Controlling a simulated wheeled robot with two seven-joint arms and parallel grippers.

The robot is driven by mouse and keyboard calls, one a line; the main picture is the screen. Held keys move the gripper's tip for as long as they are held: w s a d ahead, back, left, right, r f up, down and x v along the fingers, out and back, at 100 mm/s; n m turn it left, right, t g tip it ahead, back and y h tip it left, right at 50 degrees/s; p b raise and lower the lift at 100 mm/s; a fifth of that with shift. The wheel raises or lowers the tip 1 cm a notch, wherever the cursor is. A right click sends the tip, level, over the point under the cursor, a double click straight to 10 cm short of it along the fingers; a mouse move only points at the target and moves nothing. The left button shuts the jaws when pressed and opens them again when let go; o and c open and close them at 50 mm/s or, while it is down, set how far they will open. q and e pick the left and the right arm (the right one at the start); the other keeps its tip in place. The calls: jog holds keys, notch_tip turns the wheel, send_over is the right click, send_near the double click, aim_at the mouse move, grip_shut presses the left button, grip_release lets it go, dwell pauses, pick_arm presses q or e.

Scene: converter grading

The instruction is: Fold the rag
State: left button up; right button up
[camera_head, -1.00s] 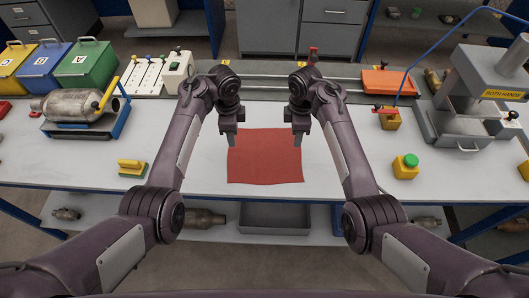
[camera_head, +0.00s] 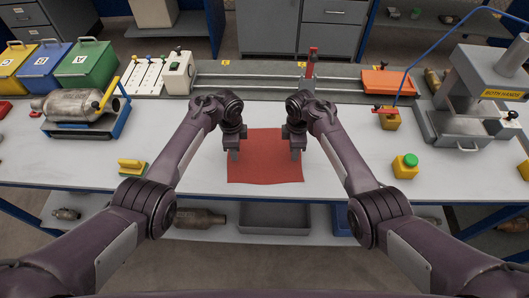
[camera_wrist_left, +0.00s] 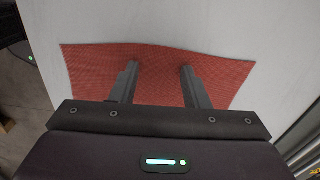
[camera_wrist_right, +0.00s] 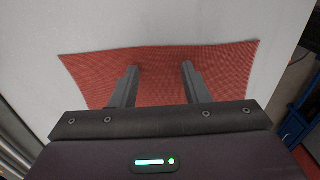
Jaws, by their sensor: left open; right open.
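The red rag (camera_head: 264,168) lies flat and spread out on the white bench top, near its front edge. It also shows in the left wrist view (camera_wrist_left: 160,75) and in the right wrist view (camera_wrist_right: 160,75). My left gripper (camera_head: 235,157) is over the rag's left part, its open fingers pointing down at the cloth. My right gripper (camera_head: 296,155) is over the rag's right part, also open. Both grippers are empty. I cannot tell whether the fingertips touch the cloth. The arms hide part of the rag's far corners.
The white bench top (camera_head: 330,175) around the rag is clear. A yellow block (camera_head: 131,167) sits to the left, and a yellow box with a green button (camera_head: 405,166) to the right. A metal converter (camera_head: 78,105) and a press (camera_head: 480,100) stand further out. A rail runs behind.

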pick_arm(q)
jog(key=shift+f, duration=0.15)
pick_arm(e)
jog(key=shift+f, duration=0.2)
pick_arm(q)
jog(key=shift+c, duration=0.3)
pick_arm(e)
jog(key=shift+r, duration=0.1)
jog(key=shift+c, duration=0.3)
pick_arm(q)
grip_shut()
pick_arm(e)
grip_shut()
